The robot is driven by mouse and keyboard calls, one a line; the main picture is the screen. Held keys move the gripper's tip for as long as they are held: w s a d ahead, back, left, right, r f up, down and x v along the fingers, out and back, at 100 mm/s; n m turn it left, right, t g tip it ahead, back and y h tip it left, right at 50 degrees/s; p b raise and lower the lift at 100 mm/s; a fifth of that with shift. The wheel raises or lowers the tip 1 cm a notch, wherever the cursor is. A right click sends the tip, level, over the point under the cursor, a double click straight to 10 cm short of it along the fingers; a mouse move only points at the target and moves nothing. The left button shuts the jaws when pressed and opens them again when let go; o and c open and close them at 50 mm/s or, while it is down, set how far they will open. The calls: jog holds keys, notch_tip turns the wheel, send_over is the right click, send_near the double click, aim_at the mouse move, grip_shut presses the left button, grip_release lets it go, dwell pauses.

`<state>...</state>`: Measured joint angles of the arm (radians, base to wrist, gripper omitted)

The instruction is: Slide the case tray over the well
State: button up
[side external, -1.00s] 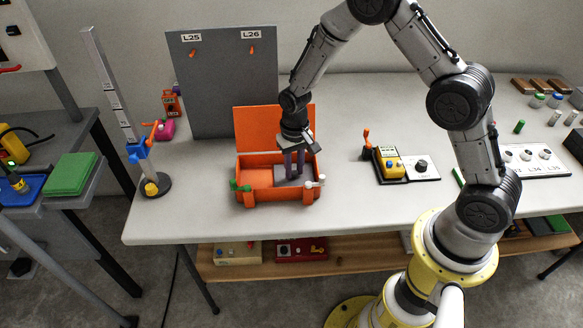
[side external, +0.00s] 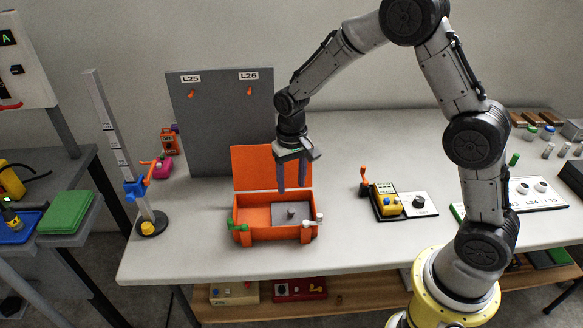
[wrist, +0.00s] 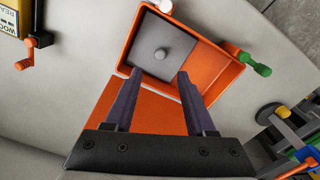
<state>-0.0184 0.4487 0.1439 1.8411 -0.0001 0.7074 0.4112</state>
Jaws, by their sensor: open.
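The open orange case (side external: 273,236) stands on the table, its lid (side external: 255,163) raised at the back. Inside, the flat grey tray (side external: 281,219) with a round knob (side external: 291,212) covers the right part of the case. The left part is bare orange. The tray also shows in the wrist view (wrist: 150,38), beside the uncovered orange well (wrist: 208,70). My gripper (side external: 292,190) is open and empty above the case, pointing down, in front of the lid. Its fingertips (wrist: 158,75) are apart from the tray and knob.
Green (side external: 234,225) and white (side external: 312,221) latch handles stick out at the case's front. A grey panel (side external: 222,110) stands behind it. A stand with a blue clamp (side external: 138,188) is at left, and a yellow device (side external: 389,203) at right. Table beside the case is clear.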

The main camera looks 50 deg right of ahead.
jog(key=shift+r, duration=2.3)
jog(key=s+r+t, duration=0.2)
jog(key=s+r, duration=0.3)
jog(key=r, duration=0.4)
jog(key=s+r+t, duration=0.3)
jog(key=s+r, duration=0.2)
jog(key=r, duration=0.3)
jog(key=s+f+n, duration=0.2)
jog(key=s+n, duration=0.2)
jog(key=s, duration=1.1)
jog(key=shift+s+d+f+n+t, duration=0.2)
jog(key=shift+d+f+n+t, duration=0.1)
jog(key=shift+d, duration=0.1)
